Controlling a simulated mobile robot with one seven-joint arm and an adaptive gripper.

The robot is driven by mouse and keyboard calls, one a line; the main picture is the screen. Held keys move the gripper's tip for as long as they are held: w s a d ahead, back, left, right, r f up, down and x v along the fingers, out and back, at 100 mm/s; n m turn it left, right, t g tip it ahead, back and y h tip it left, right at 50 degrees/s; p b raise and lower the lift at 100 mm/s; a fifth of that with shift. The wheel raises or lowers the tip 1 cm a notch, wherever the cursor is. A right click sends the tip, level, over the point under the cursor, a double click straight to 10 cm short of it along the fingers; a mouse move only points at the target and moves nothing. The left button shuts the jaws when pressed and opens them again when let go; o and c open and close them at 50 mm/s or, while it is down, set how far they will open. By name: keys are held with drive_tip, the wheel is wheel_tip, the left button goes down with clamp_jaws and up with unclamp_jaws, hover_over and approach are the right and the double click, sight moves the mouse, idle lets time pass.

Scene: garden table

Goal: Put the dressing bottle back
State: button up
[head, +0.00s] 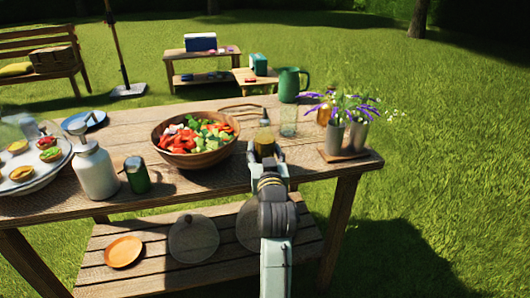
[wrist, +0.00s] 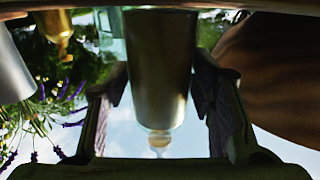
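The dressing bottle (head: 264,136), with amber contents, is upright at the right part of the wooden table (head: 320,160), right of the salad bowl. It fills the middle of the wrist view (wrist: 161,75), which is upside down, with its base near the tabletop at the top. My gripper (head: 266,154) has one finger on each side of the bottle; in the wrist view (wrist: 160,95) both fingertips meet the bottle's sides, so it looks shut on it. Whether the base touches the table cannot be told. The bottle's lower part is hidden by my gripper in the head view.
The salad bowl (head: 196,148) stands close left. A white dispenser (head: 95,171) and green can (head: 137,175) are farther left. The front right tabletop is clear.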

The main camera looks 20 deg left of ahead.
drive_tip(key=o, duration=0.3)
drive_tip(key=shift+r, duration=0.1)
drive_tip(key=shift+r, duration=0.2)
drive_tip(key=p+v, duration=0.9)
drive_tip(key=v, duration=0.3)
drive_tip(key=shift+d, duration=0.1)
